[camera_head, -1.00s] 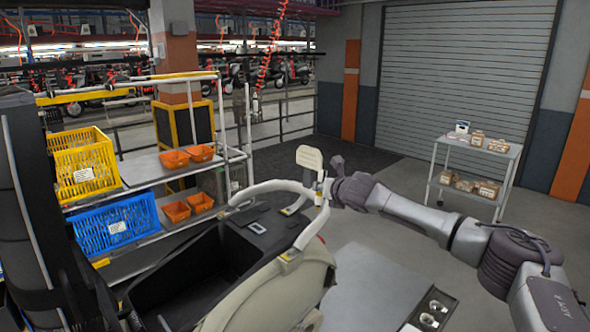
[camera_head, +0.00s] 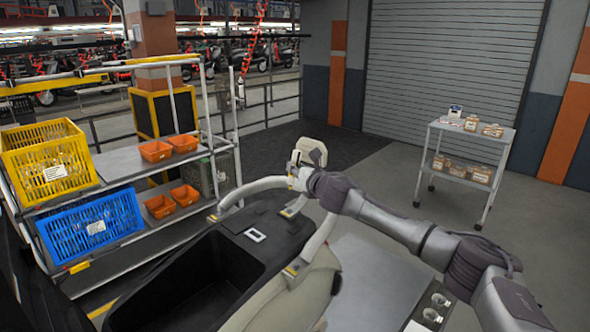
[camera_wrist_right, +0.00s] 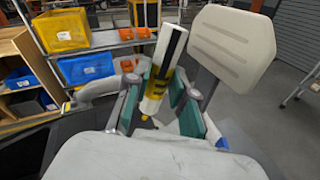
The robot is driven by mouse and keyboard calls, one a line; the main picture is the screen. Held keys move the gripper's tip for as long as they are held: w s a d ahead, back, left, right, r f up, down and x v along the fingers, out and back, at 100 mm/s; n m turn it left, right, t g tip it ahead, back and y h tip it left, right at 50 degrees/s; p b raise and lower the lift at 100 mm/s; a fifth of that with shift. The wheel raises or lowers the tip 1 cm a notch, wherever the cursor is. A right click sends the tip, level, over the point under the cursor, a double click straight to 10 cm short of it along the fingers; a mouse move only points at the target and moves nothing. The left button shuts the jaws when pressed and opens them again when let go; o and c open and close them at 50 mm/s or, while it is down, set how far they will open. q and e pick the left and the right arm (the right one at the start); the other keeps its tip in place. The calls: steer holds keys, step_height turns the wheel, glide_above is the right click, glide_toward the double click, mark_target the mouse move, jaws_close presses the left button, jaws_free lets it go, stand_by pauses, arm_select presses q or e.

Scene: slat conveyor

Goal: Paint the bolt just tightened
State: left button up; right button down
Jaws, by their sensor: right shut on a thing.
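My right gripper (camera_head: 297,170) is at the rear of the scooter body, just in front of the pale backrest (camera_head: 313,150) and near the grab rail (camera_head: 250,186). In the right wrist view, its green-padded fingers (camera_wrist_right: 155,105) are closed around a white, black and yellow marker (camera_wrist_right: 163,65). The marker is tilted, its yellow tip end pointing down toward the body. The backrest (camera_wrist_right: 234,48) stands close to the right of the fingers. The grab rail (camera_wrist_right: 95,87) shows to the left. I cannot make out the bolt or any paint on it. My left gripper is out of view.
A shelf rack with a yellow crate (camera_head: 45,165), a blue crate (camera_head: 88,226) and orange bins (camera_head: 157,151) stands at left. The body has an open black storage well (camera_head: 200,285). A cart (camera_head: 470,140) with small boxes stands back right. The floor between is clear.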

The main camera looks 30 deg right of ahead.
steer(key=f+b, duration=0.5)
steer(key=shift+w, duration=0.25)
steer(key=shift+s+f, duration=0.1)
steer(key=shift+f, duration=0.1)
steer(key=shift+f+b, duration=0.3)
steer(key=shift+f, duration=0.4)
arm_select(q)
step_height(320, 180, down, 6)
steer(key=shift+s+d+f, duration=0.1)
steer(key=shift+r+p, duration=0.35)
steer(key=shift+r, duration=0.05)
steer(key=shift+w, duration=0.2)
arm_select(e)
steer(key=shift+f, duration=0.1)
